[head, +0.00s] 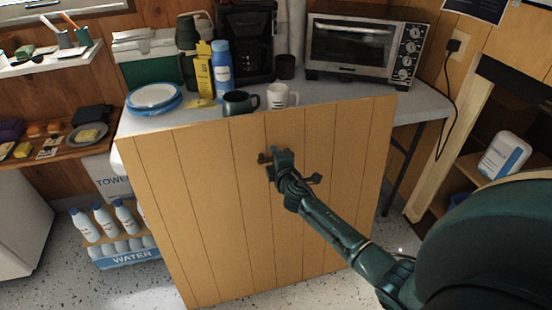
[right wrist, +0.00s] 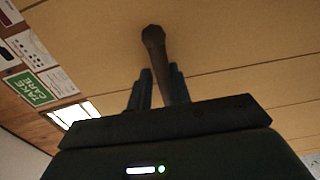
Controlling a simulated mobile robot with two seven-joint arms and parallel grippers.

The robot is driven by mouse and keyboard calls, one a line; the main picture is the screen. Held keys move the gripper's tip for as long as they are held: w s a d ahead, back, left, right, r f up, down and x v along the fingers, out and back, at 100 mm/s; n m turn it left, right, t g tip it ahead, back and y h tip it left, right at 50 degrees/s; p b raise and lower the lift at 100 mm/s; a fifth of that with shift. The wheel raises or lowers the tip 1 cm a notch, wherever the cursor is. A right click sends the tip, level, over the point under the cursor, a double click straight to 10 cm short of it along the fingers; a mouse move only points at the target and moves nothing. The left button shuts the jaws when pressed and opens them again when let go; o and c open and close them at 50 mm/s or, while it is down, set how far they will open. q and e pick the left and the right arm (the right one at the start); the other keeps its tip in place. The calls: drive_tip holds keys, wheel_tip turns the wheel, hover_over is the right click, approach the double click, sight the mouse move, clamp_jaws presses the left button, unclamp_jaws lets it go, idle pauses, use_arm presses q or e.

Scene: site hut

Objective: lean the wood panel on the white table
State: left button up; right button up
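The wood panel (head: 210,200), light brown with dark vertical grooves, stands upright in front of the white table (head: 345,94) and hides much of its front. Its upper edge runs close along the table's front edge; whether they touch I cannot tell. My right gripper (head: 280,166) is at the dark handle on the panel's upper middle. In the right wrist view the handle (right wrist: 155,48) runs between the two fingers (right wrist: 160,88), which look closed on it, with the panel's face (right wrist: 235,50) beyond. The panel's lower edge is near the floor. My left gripper is not in view.
On the table are a toaster oven (head: 365,48), a coffee maker (head: 245,42), a dark mug (head: 240,102), a white mug (head: 278,96), a blue bottle (head: 222,68) and plates (head: 153,98). Water bottles (head: 125,217) stand left of the panel. An open shelf (head: 490,135) is at right.

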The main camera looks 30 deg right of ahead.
drive_tip(key=shift+o, duration=1.3)
drive_tip(key=shift+r, duration=0.1)
drive_tip(key=shift+s+f, duration=0.15)
drive_tip(key=shift+f, duration=0.25)
drive_tip(key=shift+s+a+r, duration=0.1)
drive_tip(key=shift+s+r, duration=0.05)
drive_tip(key=shift+s, duration=0.05)
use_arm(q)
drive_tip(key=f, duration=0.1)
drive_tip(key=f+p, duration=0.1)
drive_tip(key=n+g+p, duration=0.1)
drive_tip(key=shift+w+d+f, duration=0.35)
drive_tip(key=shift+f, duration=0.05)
use_arm(e)
drive_tip(key=v, duration=1.2)
drive_tip(key=shift+s+r, duration=0.25)
